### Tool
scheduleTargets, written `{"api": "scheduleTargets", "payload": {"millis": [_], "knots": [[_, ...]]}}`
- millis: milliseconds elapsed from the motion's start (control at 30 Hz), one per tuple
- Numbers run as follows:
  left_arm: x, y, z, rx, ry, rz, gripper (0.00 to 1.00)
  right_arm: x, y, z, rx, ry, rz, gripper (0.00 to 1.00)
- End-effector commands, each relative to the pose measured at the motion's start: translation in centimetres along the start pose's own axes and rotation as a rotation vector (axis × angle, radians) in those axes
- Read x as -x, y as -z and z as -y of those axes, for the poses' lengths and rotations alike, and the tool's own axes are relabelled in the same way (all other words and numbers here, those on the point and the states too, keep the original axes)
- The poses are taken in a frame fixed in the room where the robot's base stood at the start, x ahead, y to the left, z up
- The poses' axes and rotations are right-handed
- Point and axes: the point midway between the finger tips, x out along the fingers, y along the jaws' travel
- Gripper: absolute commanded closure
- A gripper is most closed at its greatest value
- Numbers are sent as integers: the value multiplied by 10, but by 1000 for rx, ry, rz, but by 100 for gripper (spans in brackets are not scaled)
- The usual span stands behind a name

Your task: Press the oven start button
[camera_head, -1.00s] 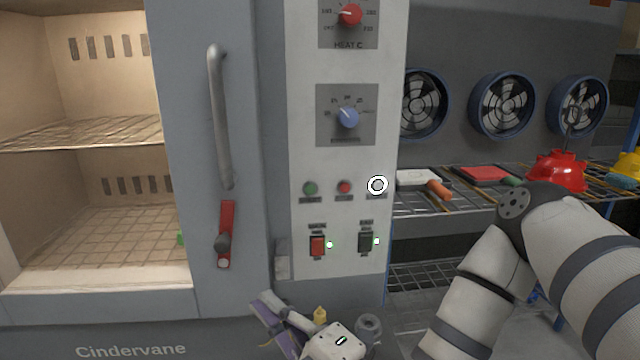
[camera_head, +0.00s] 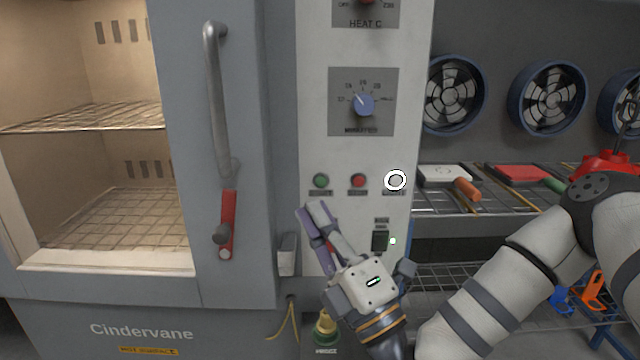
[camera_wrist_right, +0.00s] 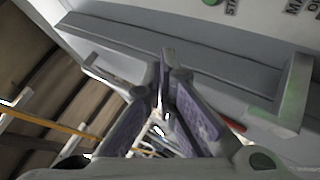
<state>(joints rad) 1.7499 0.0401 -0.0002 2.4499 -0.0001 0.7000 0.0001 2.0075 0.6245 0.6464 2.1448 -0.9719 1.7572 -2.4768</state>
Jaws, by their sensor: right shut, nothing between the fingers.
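The oven's control panel (camera_head: 312,120) is pale and upright. A green button (camera_head: 320,181) is on its lower part, left of a red button (camera_head: 358,181) and a white ringed button (camera_head: 395,180). In the right wrist view the green button (camera_wrist_right: 212,2) is cut by the top edge, beside lettering that begins "STA". My right gripper (camera_head: 314,210) is shut and empty, its purple-padded fingertips pointing up just below the green button in the picture. I cannot tell its gap to the panel. It hides the lower left switch. The left gripper is out of view.
A blue-grey oven front with a long handle (camera_head: 215,105) and red latch (camera_head: 227,225) stands left of the panel. A timer dial (camera_head: 362,104) is above the buttons, and a black switch (camera_head: 380,240) below. A wire rack (camera_head: 470,215) with tools is at right.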

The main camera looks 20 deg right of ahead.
Motion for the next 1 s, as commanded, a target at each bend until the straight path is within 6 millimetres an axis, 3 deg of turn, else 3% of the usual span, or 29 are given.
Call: {"api": "scheduleTargets", "payload": {"millis": [33, 267, 533, 1000], "knots": [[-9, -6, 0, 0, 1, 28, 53, -2, -5, 12, -1, 10, 5, 100], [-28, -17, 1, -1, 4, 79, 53, -25, -22, 30, -1, 11, 4, 100], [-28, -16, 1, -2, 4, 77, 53, -44, -33, 36, -1, 5, 1, 100], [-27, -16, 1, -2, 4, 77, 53, -46, -35, 37, -1, 5, 1, 100]]}}
